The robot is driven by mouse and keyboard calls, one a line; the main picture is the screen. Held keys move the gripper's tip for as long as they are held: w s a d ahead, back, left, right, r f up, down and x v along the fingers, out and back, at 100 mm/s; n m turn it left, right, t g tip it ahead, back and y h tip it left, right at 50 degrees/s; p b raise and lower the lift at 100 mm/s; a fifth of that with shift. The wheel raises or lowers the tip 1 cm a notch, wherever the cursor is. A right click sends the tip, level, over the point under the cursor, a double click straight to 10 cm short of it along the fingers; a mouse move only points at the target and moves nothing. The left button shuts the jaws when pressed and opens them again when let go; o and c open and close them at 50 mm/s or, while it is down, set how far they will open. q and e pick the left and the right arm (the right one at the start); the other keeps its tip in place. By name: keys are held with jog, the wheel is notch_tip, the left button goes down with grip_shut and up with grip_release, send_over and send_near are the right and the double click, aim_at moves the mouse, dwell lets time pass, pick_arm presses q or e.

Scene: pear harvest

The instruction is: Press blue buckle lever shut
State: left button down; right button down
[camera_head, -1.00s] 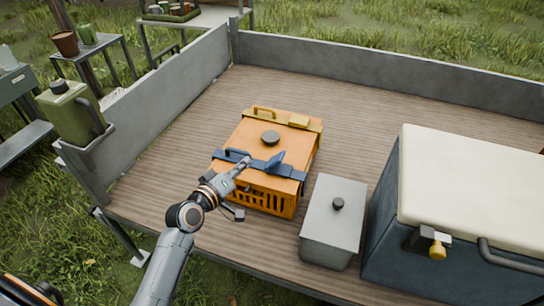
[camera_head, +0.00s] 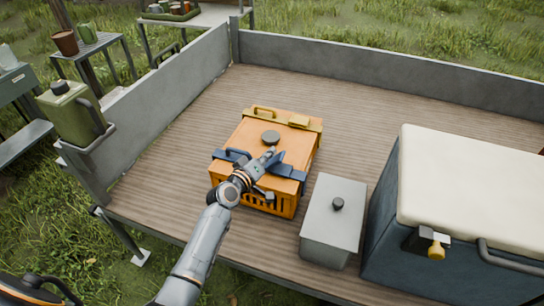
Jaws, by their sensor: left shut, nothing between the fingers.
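An orange crate (camera_head: 229,175) with a lid sits on the wooden trailer bed. A blue strap (camera_head: 228,156) crosses its near part and a yellow strap (camera_head: 312,124) its far part. The blue buckle lever (camera_head: 279,160) stands raised at an angle on the blue strap, partly hidden by my gripper. My left gripper (camera_head: 268,155) is shut and empty, over the blue strap just left of the lever. I cannot tell whether its tip touches the lever. My right gripper does not show.
A grey lidded box (camera_head: 334,221) stands right of the crate. A large blue cooler with a cream lid (camera_head: 475,180) fills the right. Grey side walls (camera_head: 380,78) edge the trailer bed. Bare planks lie behind the crate.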

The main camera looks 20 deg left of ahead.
pick_arm(q)
jog(key=shift+d+f, duration=0.35)
jog(key=shift+d, duration=0.15)
